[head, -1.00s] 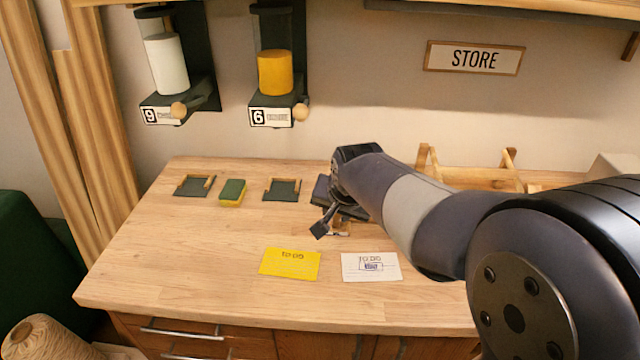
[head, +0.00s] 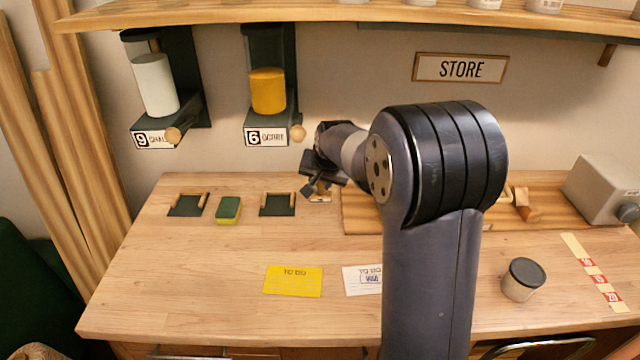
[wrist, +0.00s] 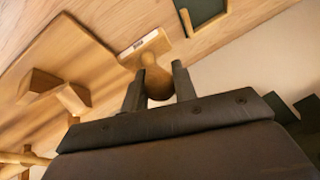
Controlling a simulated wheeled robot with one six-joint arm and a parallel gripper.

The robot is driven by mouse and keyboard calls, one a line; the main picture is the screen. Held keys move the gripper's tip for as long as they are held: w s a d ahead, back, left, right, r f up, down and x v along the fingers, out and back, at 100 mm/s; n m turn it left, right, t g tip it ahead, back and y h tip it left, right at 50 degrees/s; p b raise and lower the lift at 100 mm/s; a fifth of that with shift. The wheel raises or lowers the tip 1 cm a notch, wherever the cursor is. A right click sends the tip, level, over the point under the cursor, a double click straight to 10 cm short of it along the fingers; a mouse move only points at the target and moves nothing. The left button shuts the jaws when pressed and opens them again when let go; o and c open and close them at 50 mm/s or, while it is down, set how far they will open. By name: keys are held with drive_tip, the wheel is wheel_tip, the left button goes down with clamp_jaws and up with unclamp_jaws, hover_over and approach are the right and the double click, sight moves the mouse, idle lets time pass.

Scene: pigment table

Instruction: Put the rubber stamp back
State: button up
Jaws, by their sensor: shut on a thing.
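The rubber stamp (wrist: 152,48) is a light wooden block with a rounded knob handle, seen in the wrist view. My gripper (wrist: 158,86) is shut on its knob, one dark finger on each side. In the head view my gripper (head: 315,188) is at the back of the table, right of a dark holder with wooden rails (head: 278,205). A little of the stamp (head: 321,196) shows beneath it. I cannot tell whether the stamp touches the surface below. A white card (head: 361,279) with a purple print lies in front, partly hidden by my arm.
A second dark holder (head: 187,206) and a green-yellow sponge (head: 228,209) stand to the left. A yellow card (head: 293,281) lies in front. A wooden board (head: 360,218) is just right of my gripper. A lidded jar (head: 522,280) stands front right.

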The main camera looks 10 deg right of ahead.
drive_tip(key=w+d+p, duration=0.1)
drive_tip(key=w+p, duration=0.1)
drive_tip(key=w, duration=0.3)
wheel_tip(320, 180, down, 6)
drive_tip(key=shift+f+p, duration=0.2)
drive_tip(key=shift+p, duration=0.25)
drive_tip(key=shift+w+f, duration=0.1)
drive_tip(key=shift+w, duration=0.15)
drive_tip(key=shift+d+f, duration=0.1)
drive_tip(key=shift+f, duration=0.1)
drive_tip(key=shift+f, duration=0.2)
drive_tip(key=o, duration=0.8)
drive_tip(key=shift+r, duration=0.1)
drive_tip(key=shift+r, duration=0.1)
